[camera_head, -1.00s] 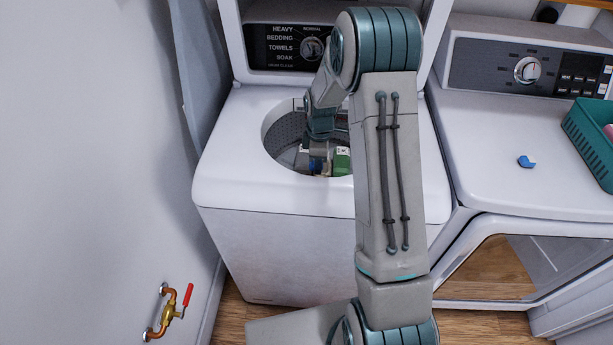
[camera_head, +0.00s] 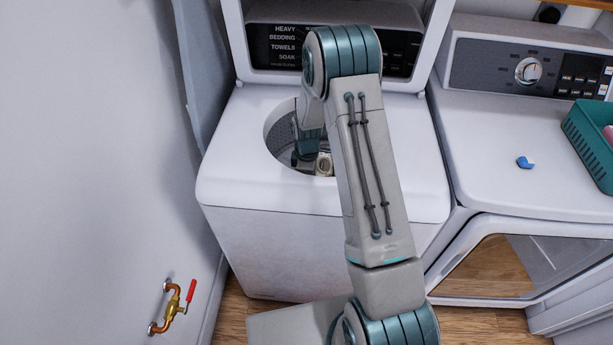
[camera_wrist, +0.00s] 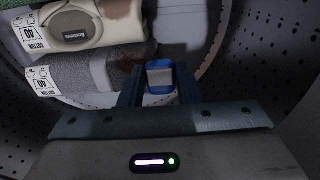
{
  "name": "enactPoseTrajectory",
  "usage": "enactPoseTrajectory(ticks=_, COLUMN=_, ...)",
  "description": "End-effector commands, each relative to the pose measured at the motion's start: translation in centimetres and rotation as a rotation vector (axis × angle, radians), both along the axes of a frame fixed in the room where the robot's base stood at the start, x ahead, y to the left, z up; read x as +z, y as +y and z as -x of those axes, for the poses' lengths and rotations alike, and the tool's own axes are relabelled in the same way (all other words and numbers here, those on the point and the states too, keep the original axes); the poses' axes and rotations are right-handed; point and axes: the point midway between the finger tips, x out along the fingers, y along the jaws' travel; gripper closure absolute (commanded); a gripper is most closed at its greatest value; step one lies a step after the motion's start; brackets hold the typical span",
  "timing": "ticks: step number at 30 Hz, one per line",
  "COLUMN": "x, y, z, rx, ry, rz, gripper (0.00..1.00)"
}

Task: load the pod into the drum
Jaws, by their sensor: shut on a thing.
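My gripper (camera_wrist: 159,90) is shut on a small blue pod with a whitish middle (camera_wrist: 160,77), seen between the fingers in the wrist view. The gripper is down inside the perforated drum (camera_wrist: 275,85) of the left, top-loading washer (camera_head: 240,185). In the head view my arm reaches into the drum opening (camera_head: 281,135), and the pod is hidden there. A rolled cream cloth (camera_wrist: 95,25) and a rolled grey cloth (camera_wrist: 75,83), with printed tags, lie in the drum beside the gripper.
A similar blue and white piece (camera_head: 525,162) lies on the top of the right machine (camera_head: 480,150). A teal basket (camera_head: 590,140) stands at its right. The washer's raised lid (camera_head: 236,45) is behind the opening. A red-handled valve (camera_head: 175,305) is on the left wall.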

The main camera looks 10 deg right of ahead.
Motion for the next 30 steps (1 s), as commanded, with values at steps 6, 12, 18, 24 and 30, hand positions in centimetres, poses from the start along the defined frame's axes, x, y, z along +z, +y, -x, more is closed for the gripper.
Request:
enactPoseTrajectory(ticks=6, x=-0.8, y=0.0, z=0.0, rx=-0.001, ry=0.000, rz=0.000, gripper=0.92)
enactPoseTrajectory(ticks=12, x=-0.9, y=0.0, z=0.0, rx=0.000, ry=0.000, rz=0.000, gripper=0.48)
enactPoseTrajectory(ticks=18, x=-0.9, y=0.0, z=0.0, rx=0.000, ry=0.000, rz=0.000, gripper=0.48)
enactPoseTrajectory(ticks=24, x=-0.3, y=0.0, z=0.0, rx=0.000, ry=0.000, rz=0.000, gripper=0.48)
enactPoseTrajectory(ticks=30, x=2.1, y=0.0, z=-0.1, rx=-0.001, ry=-0.005, rz=0.000, gripper=0.48)
